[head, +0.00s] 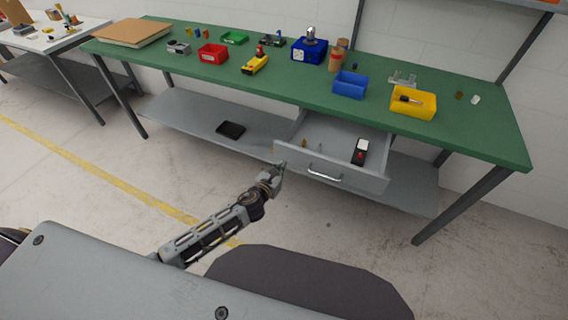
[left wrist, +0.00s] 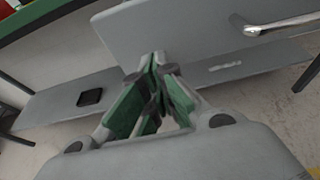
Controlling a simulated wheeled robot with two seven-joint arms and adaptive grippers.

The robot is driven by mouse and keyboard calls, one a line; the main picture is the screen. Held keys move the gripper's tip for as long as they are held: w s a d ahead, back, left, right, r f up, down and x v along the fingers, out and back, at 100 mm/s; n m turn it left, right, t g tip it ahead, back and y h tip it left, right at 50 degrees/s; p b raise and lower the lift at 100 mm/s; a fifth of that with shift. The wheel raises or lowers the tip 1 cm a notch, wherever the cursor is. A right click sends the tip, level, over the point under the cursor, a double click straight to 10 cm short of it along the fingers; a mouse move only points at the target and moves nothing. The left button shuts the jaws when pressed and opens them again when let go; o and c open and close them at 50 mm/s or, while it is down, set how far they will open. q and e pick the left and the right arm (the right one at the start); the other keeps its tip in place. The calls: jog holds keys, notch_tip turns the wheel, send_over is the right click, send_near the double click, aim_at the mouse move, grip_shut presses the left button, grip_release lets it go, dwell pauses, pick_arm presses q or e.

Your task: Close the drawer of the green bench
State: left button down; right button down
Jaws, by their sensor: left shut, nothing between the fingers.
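The green bench (head: 300,92) stands ahead. Its grey drawer (head: 350,178) is pulled out under the right half of the top, and a few small items lie inside. The drawer front has a metal bar handle (head: 325,176), which also shows at the upper right of the left wrist view (left wrist: 280,25). My left gripper (head: 277,170) is shut and empty at the left end of the drawer front. In the left wrist view its green-padded fingers (left wrist: 153,75) are together before the grey front panel (left wrist: 185,40); I cannot tell if they touch it. My right gripper is not in view.
A black and white device (head: 360,151) lies in the drawer. A dark flat box (head: 231,129) lies on the lower shelf (head: 185,117). On the bench top are a red bin (head: 212,54), a blue bin (head: 350,84) and a yellow bin (head: 413,102). The floor before the drawer is clear.

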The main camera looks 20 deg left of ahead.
aim_at(288, 158)
pick_arm(q)
jog(key=shift+w+d, duration=0.15)
jog(key=shift+w, duration=0.6)
jog(key=shift+w+d, duration=0.1)
jog(key=shift+w, duration=0.65)
jog(key=shift+w, duration=0.2)
